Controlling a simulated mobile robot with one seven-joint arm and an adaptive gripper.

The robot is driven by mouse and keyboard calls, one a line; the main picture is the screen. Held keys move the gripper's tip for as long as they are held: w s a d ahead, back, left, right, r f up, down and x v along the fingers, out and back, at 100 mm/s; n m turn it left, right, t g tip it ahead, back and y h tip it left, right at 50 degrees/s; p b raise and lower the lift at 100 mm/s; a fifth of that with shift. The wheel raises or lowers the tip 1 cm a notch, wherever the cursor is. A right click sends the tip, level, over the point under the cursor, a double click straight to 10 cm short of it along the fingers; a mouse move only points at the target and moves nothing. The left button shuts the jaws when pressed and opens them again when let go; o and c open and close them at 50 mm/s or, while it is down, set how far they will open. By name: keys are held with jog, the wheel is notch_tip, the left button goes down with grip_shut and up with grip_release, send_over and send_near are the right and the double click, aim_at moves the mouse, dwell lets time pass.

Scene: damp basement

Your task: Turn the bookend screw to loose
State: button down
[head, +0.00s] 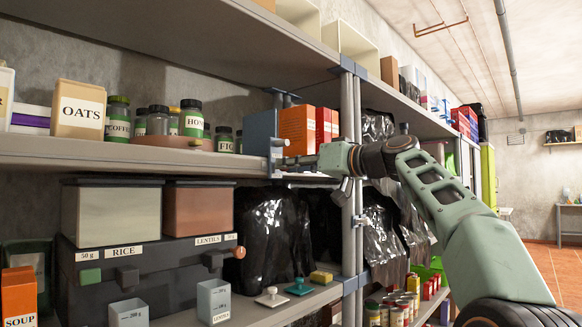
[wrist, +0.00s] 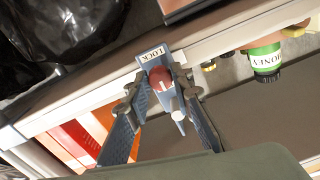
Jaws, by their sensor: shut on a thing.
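The bookend (head: 260,130) is a blue-grey upright on the middle shelf, left of the orange books in the head view. Its grey clamp (head: 276,157) sits at the shelf's front edge. In the wrist view, a label reading LOCK (wrist: 152,54) shows just above the red screw knob (wrist: 160,79). My gripper (head: 288,161) reaches the clamp from the right. In the wrist view my gripper (wrist: 162,88) has a finger on each side of the knob and is shut on it. The gripper hides the knob in the head view. A grey peg (wrist: 176,104) shows beside the knob.
Orange books (head: 297,130) stand just right of the bookend. Jars (head: 192,118) and an oats box (head: 78,108) stand to its left. A shelf post (head: 350,200) rises close behind my gripper. Black bags (head: 268,235) fill the shelf below.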

jog(key=c, duration=1.7)
grip_release()
jog(key=v, duration=1.2)
